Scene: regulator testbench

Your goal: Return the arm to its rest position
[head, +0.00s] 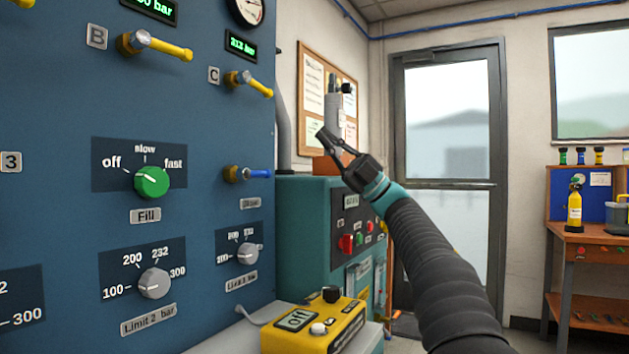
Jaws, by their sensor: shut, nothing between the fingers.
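My gripper (330,143) is in the head view, right of the blue panel, at the end of my dark sleeved arm (425,250) with its teal ring. The arm reaches up and to the left from the bottom right. The gripper's fingers are shut and empty. In the picture they lie in front of a grey upright cylinder and the notice board. The gripper appears apart from the panel's knobs and levers.
The blue panel (60,100) has a green Fill knob (152,182), grey limit knobs and yellow levers. A teal machine (300,230) and a yellow box (315,325) stand beside it. A door (450,150) is behind; a workbench (590,245) stands right.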

